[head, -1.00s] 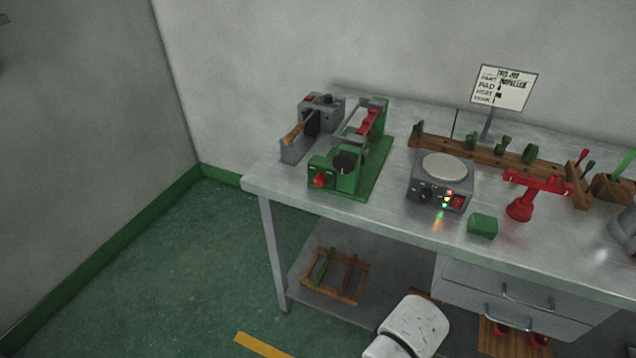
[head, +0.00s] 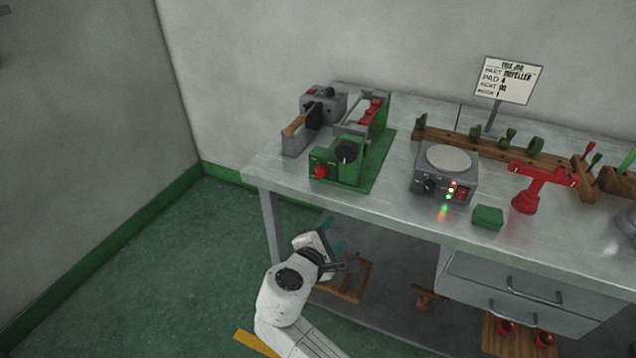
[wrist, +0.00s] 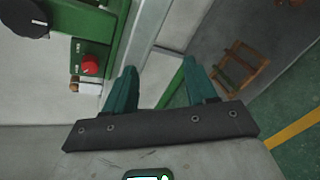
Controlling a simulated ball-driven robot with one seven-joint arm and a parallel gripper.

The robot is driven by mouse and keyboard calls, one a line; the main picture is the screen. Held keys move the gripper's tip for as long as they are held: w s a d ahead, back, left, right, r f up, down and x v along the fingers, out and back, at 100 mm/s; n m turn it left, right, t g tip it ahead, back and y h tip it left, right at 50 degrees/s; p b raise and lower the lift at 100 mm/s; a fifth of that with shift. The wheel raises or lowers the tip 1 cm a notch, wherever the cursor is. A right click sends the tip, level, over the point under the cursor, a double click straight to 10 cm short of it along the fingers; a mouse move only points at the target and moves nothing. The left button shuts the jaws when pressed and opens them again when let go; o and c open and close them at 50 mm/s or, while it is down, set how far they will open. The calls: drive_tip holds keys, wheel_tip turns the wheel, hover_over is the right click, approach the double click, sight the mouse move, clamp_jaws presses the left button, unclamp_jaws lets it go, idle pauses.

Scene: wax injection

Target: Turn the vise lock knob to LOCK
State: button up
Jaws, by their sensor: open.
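The green vise (head: 350,172) stands on the left part of the metal bench. A black round knob (head: 346,151) with a pale pointer line sits on its top, and a red knob (head: 320,171) sits on its front. The black knob (wrist: 24,16) and red knob (wrist: 90,65) also show at the upper left of the wrist view. I cannot read any LOCK mark or tell the setting. My gripper (head: 333,234) is in front of the bench's left part, below the top and apart from the vise. Its teal fingers (wrist: 160,72) are open and empty.
The bench (head: 395,215) has its front edge close to my gripper. A grey device (head: 322,108) stands behind the vise, and a grey hot plate (head: 445,172) stands to its right. A green block (head: 488,217) and a red stand (head: 527,200) are further right. A wooden frame (head: 350,280) lies below.

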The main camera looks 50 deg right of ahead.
sight(320, 174)
drive_tip(key=w+a+r+n+t+h, duration=0.2)
drive_tip(key=w+r+n+t+h, duration=0.1)
drive_tip(key=w+r+n, duration=0.3)
drive_tip(key=shift+m, duration=0.5)
drive_tip(key=x, duration=1)
drive_tip(key=shift+w+d, duration=0.15)
drive_tip(key=shift+w, duration=0.4)
drive_tip(key=shift+c, duration=0.4)
clamp_jaws()
